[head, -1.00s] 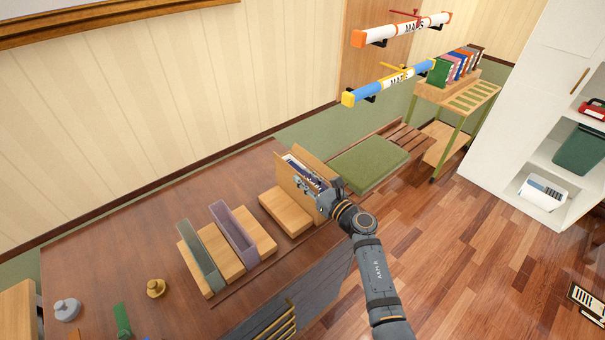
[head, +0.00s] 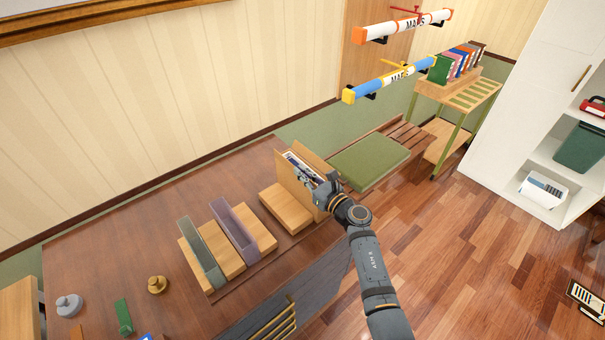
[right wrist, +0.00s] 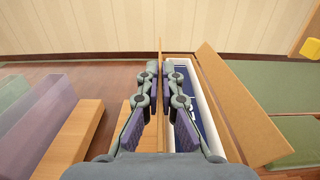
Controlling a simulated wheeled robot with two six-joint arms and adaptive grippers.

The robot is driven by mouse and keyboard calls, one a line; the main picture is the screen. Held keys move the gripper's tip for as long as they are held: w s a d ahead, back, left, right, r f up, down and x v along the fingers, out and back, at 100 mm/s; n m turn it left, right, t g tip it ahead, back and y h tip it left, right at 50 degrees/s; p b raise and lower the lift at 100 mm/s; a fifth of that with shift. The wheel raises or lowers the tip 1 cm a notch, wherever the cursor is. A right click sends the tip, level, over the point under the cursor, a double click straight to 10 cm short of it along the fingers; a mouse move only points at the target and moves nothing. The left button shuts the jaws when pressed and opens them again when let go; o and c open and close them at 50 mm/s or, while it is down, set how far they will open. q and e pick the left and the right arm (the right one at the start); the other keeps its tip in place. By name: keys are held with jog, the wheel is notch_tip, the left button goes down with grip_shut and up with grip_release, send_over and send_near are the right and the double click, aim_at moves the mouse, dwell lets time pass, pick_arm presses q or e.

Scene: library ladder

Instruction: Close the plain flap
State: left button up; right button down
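Two thin plain wooden panels stand at the box with papers on the table. One panel (head: 290,182) is nearly upright on the left side; the other (head: 315,158) is on the right and leans outward in the right wrist view (right wrist: 240,110). I cannot tell which one is the plain flap. My right gripper (head: 326,186) is at the near end of this box. In the right wrist view its fingertips (right wrist: 160,68) are close together, with the upright panel edge-on between them; whether they press on it is not clear. My left gripper is out of view.
A grey-green panel (head: 201,252) and a purple panel (head: 234,226) stand by wooden blocks to the left. A green cushioned bench (head: 370,161) lies just right of the box. Brass (head: 158,284) and grey (head: 68,305) knobs stand on the table.

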jog(key=shift+d+m, duration=0.1)
jog(key=shift+m, duration=0.2)
jog(key=shift+w+d+f+m+p, duration=0.1)
jog(key=shift+w+d+m+p, duration=0.2)
jog(key=shift+m, duration=0.75)
jog(key=shift+w+d+f+m+p, duration=0.15)
jog(key=shift+m+p, duration=0.2)
jog(key=shift+m, duration=0.65)
jog(key=shift+w+d+r+m+p, duration=0.1)
jog(key=shift+d+m+p, duration=0.2)
jog(key=shift+m, duration=0.75)
jog(key=shift+f, duration=0.1)
jog(key=c, duration=1.6)
grip_release()
jog(key=shift+o, duration=0.2)
